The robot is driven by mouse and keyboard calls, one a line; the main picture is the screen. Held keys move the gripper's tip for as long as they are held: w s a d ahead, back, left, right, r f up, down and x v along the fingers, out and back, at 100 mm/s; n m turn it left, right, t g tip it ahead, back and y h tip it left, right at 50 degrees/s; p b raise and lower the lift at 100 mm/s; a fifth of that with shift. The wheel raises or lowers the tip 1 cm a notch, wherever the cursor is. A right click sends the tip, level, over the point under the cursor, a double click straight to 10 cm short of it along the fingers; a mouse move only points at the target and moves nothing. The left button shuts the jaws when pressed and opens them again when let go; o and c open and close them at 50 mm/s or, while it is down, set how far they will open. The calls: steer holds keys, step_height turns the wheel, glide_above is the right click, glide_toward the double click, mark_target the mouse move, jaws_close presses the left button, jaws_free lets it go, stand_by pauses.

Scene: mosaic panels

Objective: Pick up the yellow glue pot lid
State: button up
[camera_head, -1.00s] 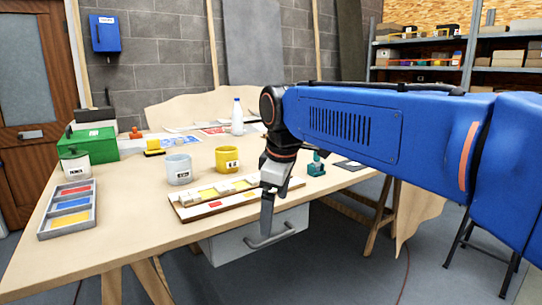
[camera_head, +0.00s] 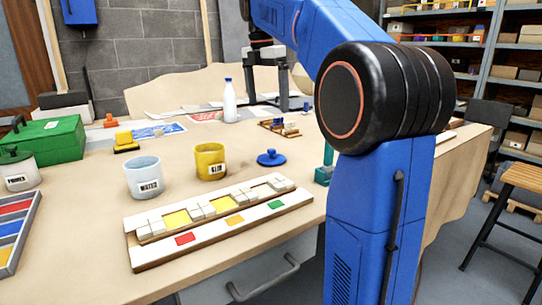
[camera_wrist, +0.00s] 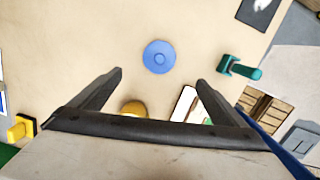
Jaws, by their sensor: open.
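The yellow glue pot (camera_head: 210,163) stands without a lid on the wooden table. A round blue lid with a knob (camera_head: 271,158) lies flat on the table to the right of the pot. In the wrist view the blue lid (camera_wrist: 159,57) lies just beyond the fingertips, centred between them. My gripper (camera_head: 267,103) points down with its two fingers apart and nothing between them; it appears raised above the table. In the wrist view my gripper (camera_wrist: 159,77) partly hides the yellow pot (camera_wrist: 133,108). I see no yellow lid.
A white water pot (camera_head: 143,178) stands left of the glue pot. The mosaic panel (camera_head: 155,258) lies in front of both. A teal tool (camera_head: 325,172) stands right of the lid. A white bottle (camera_head: 229,105) stands behind. Bare table surrounds the lid.

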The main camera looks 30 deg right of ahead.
mark_target(271, 149)
steer(key=f, duration=0.5)
steer(key=d+f, duration=0.1)
steer(key=f, duration=0.5)
steer(key=d+f, duration=0.1)
steer(key=f, duration=0.5)
steer(key=shift+w, duration=0.25)
steer(key=c, duration=1.1)
